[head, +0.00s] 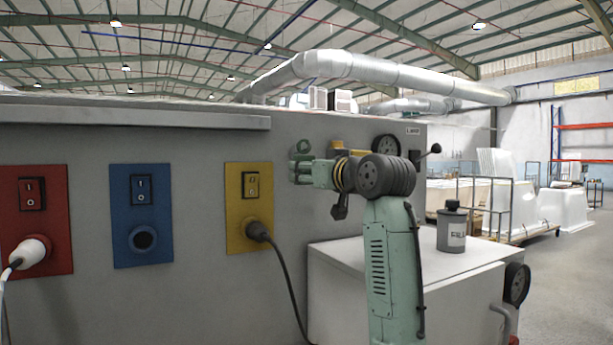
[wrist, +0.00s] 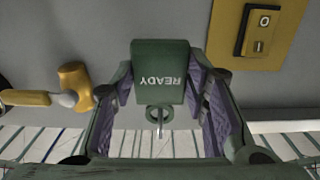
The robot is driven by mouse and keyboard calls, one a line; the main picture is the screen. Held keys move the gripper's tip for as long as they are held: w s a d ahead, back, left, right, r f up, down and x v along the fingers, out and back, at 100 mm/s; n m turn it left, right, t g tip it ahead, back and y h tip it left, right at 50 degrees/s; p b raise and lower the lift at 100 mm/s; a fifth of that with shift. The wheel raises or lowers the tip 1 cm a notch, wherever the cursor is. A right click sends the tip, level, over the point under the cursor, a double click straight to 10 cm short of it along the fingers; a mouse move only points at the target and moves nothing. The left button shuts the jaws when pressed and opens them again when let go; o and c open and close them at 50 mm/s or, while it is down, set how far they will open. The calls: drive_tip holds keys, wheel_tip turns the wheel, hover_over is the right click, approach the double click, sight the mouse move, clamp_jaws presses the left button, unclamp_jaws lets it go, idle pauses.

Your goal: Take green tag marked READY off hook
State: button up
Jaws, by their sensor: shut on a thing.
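The green tag marked READY (wrist: 160,72) shows upside down in the wrist view, between the two purple-padded fingers of my gripper (wrist: 163,88). My gripper is shut on it. The tag's ring (wrist: 160,113) is at a thin pale hook (wrist: 159,131); I cannot tell surely whether the ring is still around it. In the head view my gripper (head: 299,168) is against the grey cabinet face, right of the yellow plate. A green ring (head: 302,146) shows just above it there; the tag itself is hidden by the fingers.
The yellow switch plate (head: 250,207) has a black plug and cable. A brass-coloured fitting (wrist: 75,88) and a gauge (head: 387,148) sit close beside my gripper. A FILL canister (head: 452,228) stands on a lower white cabinet (head: 400,262) at right. Blue and red plates are further left.

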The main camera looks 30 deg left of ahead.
drive_tip(key=shift+b+v, duration=1.05)
drive_tip(key=shift+v, duration=1.9)
